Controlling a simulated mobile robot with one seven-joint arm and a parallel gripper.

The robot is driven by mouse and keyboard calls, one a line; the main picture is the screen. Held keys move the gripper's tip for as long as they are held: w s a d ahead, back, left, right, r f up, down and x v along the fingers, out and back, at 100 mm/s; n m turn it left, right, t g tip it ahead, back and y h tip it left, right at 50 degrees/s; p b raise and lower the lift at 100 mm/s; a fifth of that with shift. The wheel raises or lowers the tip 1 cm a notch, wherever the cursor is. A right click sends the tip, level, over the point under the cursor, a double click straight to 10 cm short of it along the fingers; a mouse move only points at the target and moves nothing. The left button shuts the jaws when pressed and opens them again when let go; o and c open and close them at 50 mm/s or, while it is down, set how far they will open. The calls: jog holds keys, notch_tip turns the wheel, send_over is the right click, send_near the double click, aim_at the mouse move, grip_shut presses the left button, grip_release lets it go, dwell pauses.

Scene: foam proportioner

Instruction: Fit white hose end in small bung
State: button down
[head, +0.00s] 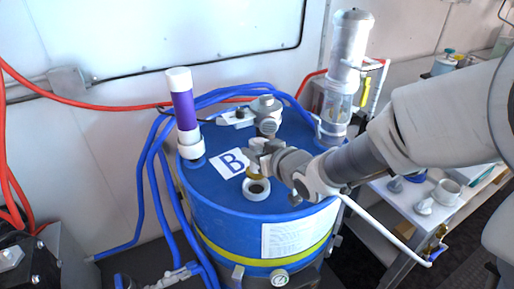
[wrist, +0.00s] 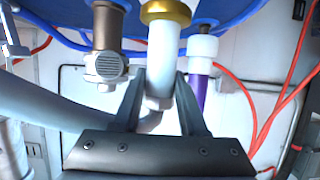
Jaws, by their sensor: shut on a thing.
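The blue drum (head: 215,185) stands upright with a "B" label on its top. My gripper (head: 262,158) is over the drum top, its fingers shut on the white hose (wrist: 161,75) near its end. In the wrist view the picture is inverted, and the hose runs straight from my fingers to a gold collar (wrist: 166,12) at the drum top.
A purple-and-white tube (head: 184,112), a capped grey fitting (head: 266,112) and a tall clear-and-white cylinder (head: 346,75) stand on the drum. Blue hoses (head: 150,185) loop around its left. A white length with a brass valve (head: 432,256) hangs right, beside a bench (head: 420,195).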

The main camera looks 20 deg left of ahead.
jog(key=shift+f+b, duration=1.2)
jog(key=shift+f, duration=0.7)
jog(key=shift+f+b, duration=0.65)
jog(key=shift+b, duration=0.25)
jog(key=c, duration=0.8)
grip_release()
jog(key=shift+o, duration=0.2)
jog(key=p+v, duration=0.4)
jog(key=v, duration=0.7)
jog(key=shift+r, duration=0.1)
